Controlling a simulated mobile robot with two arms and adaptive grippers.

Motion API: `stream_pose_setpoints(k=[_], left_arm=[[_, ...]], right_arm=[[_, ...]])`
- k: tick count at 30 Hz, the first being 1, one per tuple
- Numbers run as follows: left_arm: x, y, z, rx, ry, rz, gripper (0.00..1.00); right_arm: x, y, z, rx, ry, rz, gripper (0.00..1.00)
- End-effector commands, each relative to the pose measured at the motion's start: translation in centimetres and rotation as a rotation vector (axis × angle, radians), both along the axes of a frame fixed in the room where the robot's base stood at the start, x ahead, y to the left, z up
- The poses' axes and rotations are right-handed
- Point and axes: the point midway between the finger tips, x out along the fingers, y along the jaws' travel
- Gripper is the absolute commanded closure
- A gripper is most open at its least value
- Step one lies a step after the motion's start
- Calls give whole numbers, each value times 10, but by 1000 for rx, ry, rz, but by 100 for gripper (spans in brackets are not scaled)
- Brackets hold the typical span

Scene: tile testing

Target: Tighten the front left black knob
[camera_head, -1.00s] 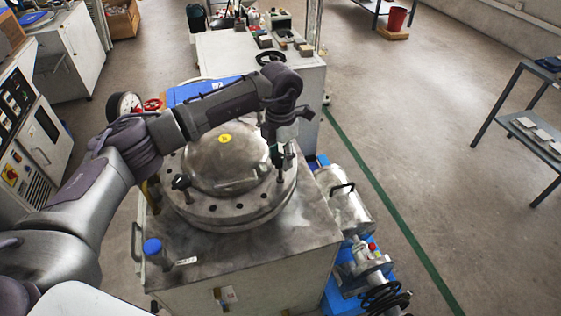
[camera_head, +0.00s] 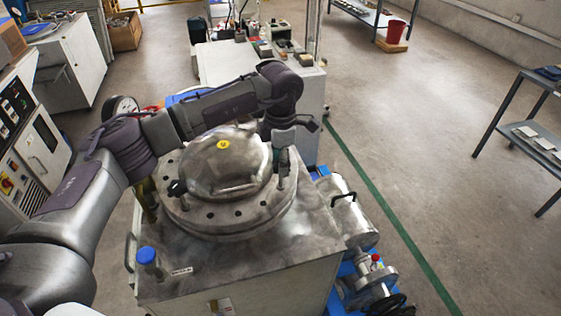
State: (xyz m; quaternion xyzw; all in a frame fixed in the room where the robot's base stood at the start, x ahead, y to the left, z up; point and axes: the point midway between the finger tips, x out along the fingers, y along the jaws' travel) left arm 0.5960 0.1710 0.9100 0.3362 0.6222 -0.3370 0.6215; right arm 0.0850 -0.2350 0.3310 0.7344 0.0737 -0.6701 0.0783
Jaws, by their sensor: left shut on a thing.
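The round metal vessel lid (camera_head: 215,173) has a dome with a yellow dot and a flange with bolt holes. A black knob (camera_head: 176,188) stands on the flange at the front left, with no gripper on it. My left gripper (camera_head: 281,168) points down at the right side of the flange, clear of that knob. It is shut on an upright clamp bolt (camera_head: 281,182) there; the fingers hide the bolt's top. My right gripper is not in view.
My left arm spans above the back of the lid. A blue-capped fitting (camera_head: 148,256) stands on the machine's front left top. A pump with valves (camera_head: 368,285) sits at the right. A gauge (camera_head: 121,108) is behind my arm. Open floor lies right.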

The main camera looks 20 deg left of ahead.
Motion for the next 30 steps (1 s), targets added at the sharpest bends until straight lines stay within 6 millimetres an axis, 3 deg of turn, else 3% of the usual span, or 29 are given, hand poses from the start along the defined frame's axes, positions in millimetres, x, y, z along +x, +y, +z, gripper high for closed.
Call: stream_pose_setpoints(k=[7, 8, 12, 23, 30], left_arm=[[1, 0, 2, -1, -6, -1, 91], [1, 0, 2, -1, -6, -1, 51], [1, 0, 2, -1, -4, 0, 30], [1, 0, 5, 0, -4, 1, 30], [1, 0, 46, 0, -6, 1, 30]], right_arm=[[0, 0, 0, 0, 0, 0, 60], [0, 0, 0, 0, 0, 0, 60], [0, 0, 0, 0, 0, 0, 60], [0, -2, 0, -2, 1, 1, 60], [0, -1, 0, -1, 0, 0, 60]])
